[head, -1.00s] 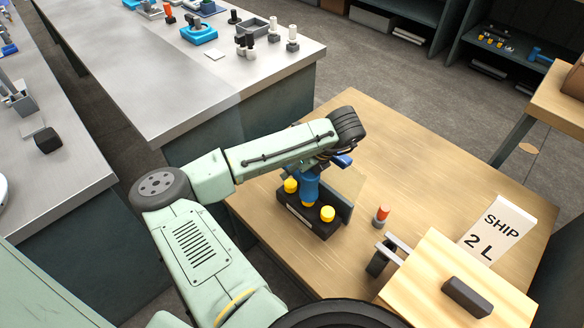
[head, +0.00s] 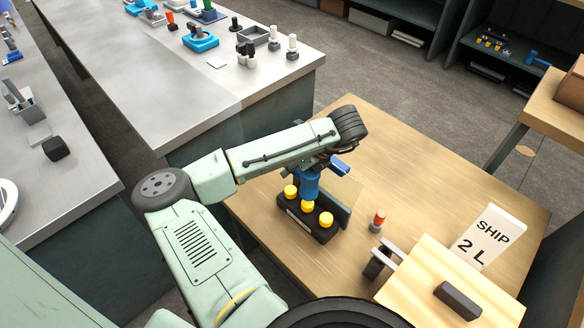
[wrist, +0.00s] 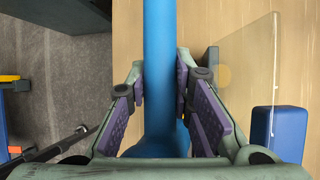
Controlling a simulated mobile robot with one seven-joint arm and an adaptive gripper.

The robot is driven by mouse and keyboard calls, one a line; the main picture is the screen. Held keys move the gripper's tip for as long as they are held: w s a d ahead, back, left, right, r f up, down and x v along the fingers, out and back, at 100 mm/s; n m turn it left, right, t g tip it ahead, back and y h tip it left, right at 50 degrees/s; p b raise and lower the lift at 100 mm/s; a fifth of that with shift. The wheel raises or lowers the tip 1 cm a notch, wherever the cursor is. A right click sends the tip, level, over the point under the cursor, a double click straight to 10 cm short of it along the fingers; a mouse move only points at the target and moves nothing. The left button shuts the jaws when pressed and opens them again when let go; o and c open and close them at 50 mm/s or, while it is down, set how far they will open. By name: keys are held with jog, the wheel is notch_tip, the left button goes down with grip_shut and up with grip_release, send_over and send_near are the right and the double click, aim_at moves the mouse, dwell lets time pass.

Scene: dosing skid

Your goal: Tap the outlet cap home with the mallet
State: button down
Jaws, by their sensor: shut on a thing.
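My gripper (wrist: 163,95) is shut on the blue mallet (wrist: 159,40), whose handle runs between the two pads in the wrist view. In the head view the blue mallet head (head: 308,184) points down beneath my wrist, and a blue end (head: 341,166) sticks out to the right. A dark block (head: 322,236) on the wooden table carries three yellow caps: left (head: 291,191), middle (head: 307,206) and right (head: 326,219). The mallet head is just above or behind the middle cap; contact is unclear. I cannot tell which is the outlet cap.
A clear panel (wrist: 262,80) stands beside the dark block. A small red-topped piece (head: 378,221), a box with a dark handle (head: 459,299) and a "SHIP 2 L" sign (head: 482,238) stand to the right. The table's (head: 410,160) far part is clear.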

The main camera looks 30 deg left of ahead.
notch_tip(320, 180, down, 4)
jog(key=b, duration=0.2)
jog(key=shift+f+b, duration=0.1)
jog(key=shift+b, duration=0.25)
jog(key=shift+f, duration=0.35)
notch_tip(320, 180, up, 5)
jog(key=p, duration=0.3)
jog(key=shift+f+p, duration=0.2)
jog(key=shift+p, duration=0.2)
